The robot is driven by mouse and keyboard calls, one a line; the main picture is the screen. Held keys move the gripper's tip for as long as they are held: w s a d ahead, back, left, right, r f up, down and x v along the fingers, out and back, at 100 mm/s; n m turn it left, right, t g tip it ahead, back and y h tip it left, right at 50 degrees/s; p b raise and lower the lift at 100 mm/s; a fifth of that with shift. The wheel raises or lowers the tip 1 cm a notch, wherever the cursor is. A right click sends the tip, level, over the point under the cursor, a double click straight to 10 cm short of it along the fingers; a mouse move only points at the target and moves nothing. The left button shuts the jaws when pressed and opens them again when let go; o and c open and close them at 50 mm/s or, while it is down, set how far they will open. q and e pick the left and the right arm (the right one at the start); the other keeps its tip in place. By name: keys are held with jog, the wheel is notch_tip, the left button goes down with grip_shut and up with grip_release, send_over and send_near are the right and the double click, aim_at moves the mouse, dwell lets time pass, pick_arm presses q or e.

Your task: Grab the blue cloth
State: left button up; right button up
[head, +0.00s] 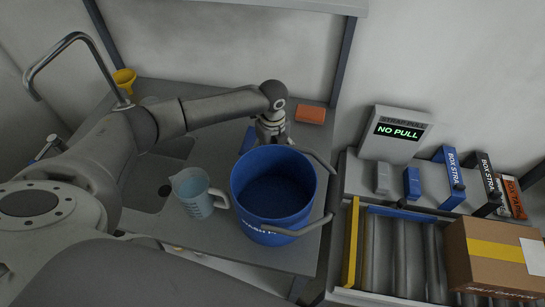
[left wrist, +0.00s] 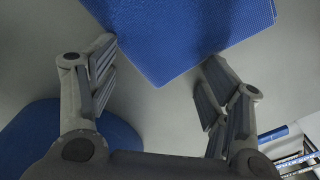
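The blue cloth (head: 248,138) lies on the grey counter behind the bucket, mostly hidden in the head view by the bucket and my left gripper. In the left wrist view the cloth (left wrist: 180,35) shows large at the top, textured and flat, with one corner pointing between the fingertips. My left gripper (head: 270,132) points down just beside the cloth, behind the bucket. In the left wrist view its fingers (left wrist: 158,75) are spread apart with nothing held between them. My right gripper is not in view.
A blue bucket (head: 273,188) with grey handles stands close in front of my left gripper. A measuring jug (head: 192,190) stands left of it, near the sink. An orange sponge-like block (head: 311,113) lies at the back. A roller conveyor (head: 400,255) with a carton (head: 495,255) is at right.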

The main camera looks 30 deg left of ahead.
pick_arm(q)
jog(key=shift+s, duration=0.4)
jog(key=c, duration=1.2)
jog(key=shift+f, duration=0.1)
jog(key=c, duration=0.4)
jog(key=shift+w+d+f, duration=0.1)
jog(key=shift+d, duration=0.05)
notch_tip(320, 180, up, 12)
jog(key=p, duration=1.2)
jog(key=shift+w+r, duration=0.2)
jog(key=shift+w, duration=0.05)
